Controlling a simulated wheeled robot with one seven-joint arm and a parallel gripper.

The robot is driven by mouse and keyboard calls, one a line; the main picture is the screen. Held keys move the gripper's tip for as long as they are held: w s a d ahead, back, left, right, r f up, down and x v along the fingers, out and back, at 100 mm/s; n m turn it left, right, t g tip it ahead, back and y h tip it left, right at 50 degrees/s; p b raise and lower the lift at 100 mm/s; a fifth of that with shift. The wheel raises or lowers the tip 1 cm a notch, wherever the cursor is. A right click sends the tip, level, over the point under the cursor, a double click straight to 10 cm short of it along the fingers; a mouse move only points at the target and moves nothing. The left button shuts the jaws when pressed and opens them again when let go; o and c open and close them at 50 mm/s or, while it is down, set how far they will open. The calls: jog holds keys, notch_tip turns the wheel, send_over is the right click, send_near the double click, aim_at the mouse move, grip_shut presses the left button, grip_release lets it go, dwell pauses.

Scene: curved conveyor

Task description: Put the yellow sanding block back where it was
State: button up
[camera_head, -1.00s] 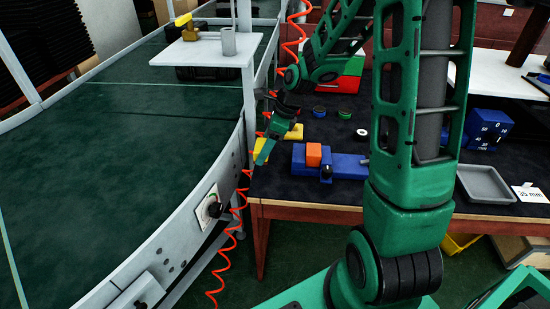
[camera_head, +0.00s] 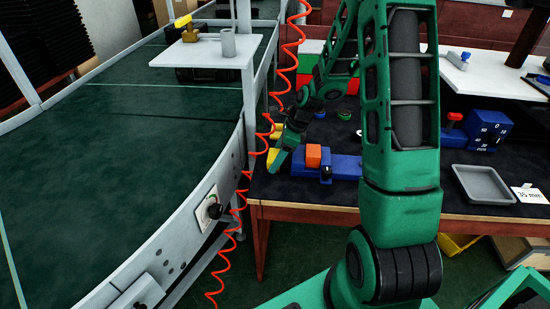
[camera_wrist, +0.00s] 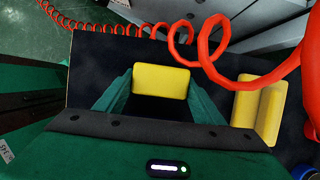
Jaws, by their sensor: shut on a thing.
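A yellow sanding block (camera_wrist: 160,82) sits between the two green fingers of my gripper (camera_wrist: 161,92) in the wrist view, and the fingers are shut on it. In the head view, my gripper (camera_head: 277,157) is low over the left end of the dark workbench, with the held yellow block (camera_head: 271,158) partly hidden by a finger. A second yellow thing (camera_wrist: 258,110), with a stepped shape, lies to the right in the wrist view. It also shows behind my gripper in the head view (camera_head: 277,131). I cannot tell whether the held block touches the bench.
An orange coiled hose (camera_head: 233,210) hangs close to the left of my gripper and crosses the wrist view (camera_wrist: 205,50). A blue fixture (camera_head: 345,166) with an orange block (camera_head: 313,155) stands just right. A grey tray (camera_head: 484,184) is farther right. The conveyor (camera_head: 120,150) curves past on the left.

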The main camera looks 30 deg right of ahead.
jog(key=shift+f, duration=0.1)
jog(key=o, duration=1)
jog(key=shift+o, duration=0.2)
jog(key=v, duration=1.2)
jog(key=s+r+n+g+h, duration=0.1)
jog(key=s+r+n, duration=0.2)
jog(key=s+n, duration=0.3)
jog(key=s+d+r+n+h, duration=0.1)
jog(key=s+n, duration=0.5)
jog(key=s, duration=0.9)
jog(key=s+d+r+n+g+h, duration=0.1)
jog(key=s+r+n, duration=0.3)
jog(key=s, duration=0.6)
jog(key=shift+s+r+n+g+h, duration=0.15)
jog(key=shift+r+n+g+h, duration=0.2)
jog(key=shift+n, duration=0.85)
jog(key=shift+d, duration=0.1)
